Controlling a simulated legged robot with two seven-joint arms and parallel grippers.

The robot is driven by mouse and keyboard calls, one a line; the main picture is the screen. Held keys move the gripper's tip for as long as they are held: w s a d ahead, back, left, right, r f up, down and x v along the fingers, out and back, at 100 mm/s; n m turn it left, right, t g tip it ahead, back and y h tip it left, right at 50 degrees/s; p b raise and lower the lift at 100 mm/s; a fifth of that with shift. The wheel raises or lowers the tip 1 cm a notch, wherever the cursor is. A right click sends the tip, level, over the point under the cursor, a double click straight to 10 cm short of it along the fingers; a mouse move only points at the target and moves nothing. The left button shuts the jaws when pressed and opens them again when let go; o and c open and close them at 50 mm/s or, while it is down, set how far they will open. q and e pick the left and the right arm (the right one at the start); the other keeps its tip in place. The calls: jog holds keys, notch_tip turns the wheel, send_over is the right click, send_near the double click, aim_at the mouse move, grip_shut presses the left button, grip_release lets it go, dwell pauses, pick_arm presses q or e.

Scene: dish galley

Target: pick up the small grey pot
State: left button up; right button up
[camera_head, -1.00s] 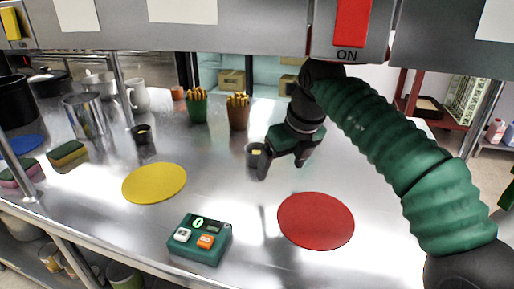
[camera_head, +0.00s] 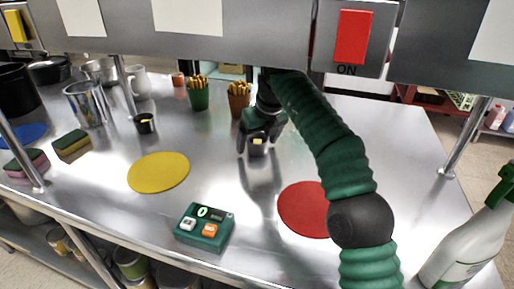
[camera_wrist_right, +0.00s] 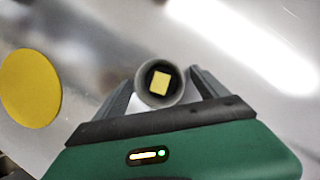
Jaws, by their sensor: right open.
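The small grey pot (camera_head: 257,151) stands on the steel counter, in front of the orange-brown fries cup. In the right wrist view the pot (camera_wrist_right: 143,92) is seen from above as a round grey rim with a dark inside and a yellow square in it. My right gripper (camera_head: 257,149) is open, with one finger on each side of the pot. In the right wrist view the gripper (camera_wrist_right: 161,80) has its fingers around the pot; I cannot tell whether they touch it. My left gripper is not in view.
A similar dark pot (camera_head: 144,124) stands to the left. Fries cups (camera_head: 198,97) (camera_head: 239,100) stand behind. A yellow disc (camera_head: 158,172), a red disc (camera_head: 300,208) and a green button box (camera_head: 204,228) lie in front. A spray bottle (camera_head: 462,245) is at right.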

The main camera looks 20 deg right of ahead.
jog(key=shift+s+r, duration=0.1)
jog(key=shift+r, duration=0.05)
jog(key=shift+c, duration=0.9)
jog(key=c, duration=1.3)
